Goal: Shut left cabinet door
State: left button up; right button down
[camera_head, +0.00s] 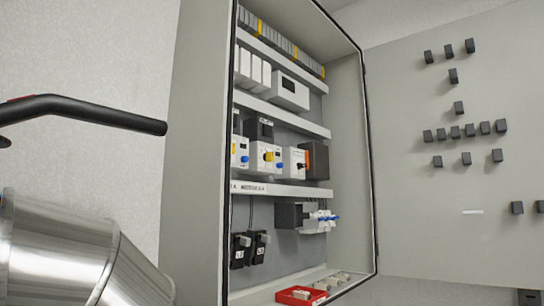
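A tall grey electrical cabinet (198,150) stands open in the middle of the view. Its grey door (430,215) is swung wide open on the right side, with its inner face showing and several small dark blocks on it. The door's right edge runs out of the picture. I cannot tell from this view whether it is the door called left. Neither of my grippers is in view.
Inside the cabinet are rails with modules, breakers, and a red tray (300,295) at the bottom. A black bar handle (95,113) and a shiny metal-clad pipe (60,255) are at left, in front of the pale wall (90,50).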

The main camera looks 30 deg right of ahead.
aim_at(457, 108)
jog(key=i+l, duration=0.1)
jog(key=l, duration=0.4)
jog(key=i+l+z, duration=0.1)
jog(key=l, duration=0.4)
jog(key=i+l, duration=0.1)
jog(key=l, duration=0.45)
jog(key=z, duration=0.05)
